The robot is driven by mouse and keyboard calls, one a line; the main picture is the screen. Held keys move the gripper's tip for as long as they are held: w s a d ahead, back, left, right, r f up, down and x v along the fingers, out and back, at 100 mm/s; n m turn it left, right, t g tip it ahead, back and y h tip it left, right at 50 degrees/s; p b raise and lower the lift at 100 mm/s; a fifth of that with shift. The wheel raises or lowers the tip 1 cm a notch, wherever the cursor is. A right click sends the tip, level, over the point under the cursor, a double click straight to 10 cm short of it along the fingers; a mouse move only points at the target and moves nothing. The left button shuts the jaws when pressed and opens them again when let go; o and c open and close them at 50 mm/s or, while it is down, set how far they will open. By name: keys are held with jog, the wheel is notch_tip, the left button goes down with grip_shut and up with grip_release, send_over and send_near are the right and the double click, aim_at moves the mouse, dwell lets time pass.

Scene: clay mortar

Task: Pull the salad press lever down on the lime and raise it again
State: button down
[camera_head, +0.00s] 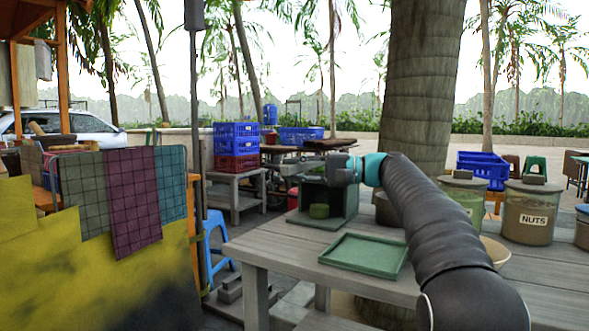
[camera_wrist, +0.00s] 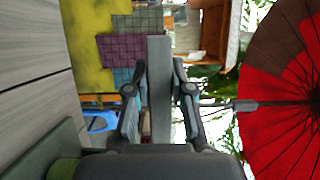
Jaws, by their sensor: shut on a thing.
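The salad press (camera_head: 347,203) is a dark green open-fronted frame on the wooden table, left of the tree trunk. A small, squat green thing, seemingly the lime (camera_head: 319,211), sits low inside it. My gripper (camera_head: 345,170) is at the top right of the press. In the wrist view my gripper (camera_wrist: 160,80) has its two fingers on either side of a grey bar, seemingly the press lever (camera_wrist: 159,58), and is shut on it. In the head view the lever is mostly hidden by my gripper.
An empty green tray (camera_head: 365,252) lies on the table in front of the press. Jars, one a NUTS jar (camera_head: 529,211), stand to the right beyond my arm. A blue stool (camera_head: 217,237) is left of the table. A red parasol (camera_wrist: 285,95) shows in the wrist view.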

jog(key=c, duration=1)
grip_release()
jog(key=shift+f, duration=0.4)
jog(key=shift+r, duration=0.1)
jog(key=shift+d, duration=0.1)
jog(key=s+d, duration=0.1)
jog(key=d, duration=1)
jog(key=shift+s+d, duration=0.3)
jog(key=shift+d, duration=0.1)
jog(key=shift+a+r, duration=0.1)
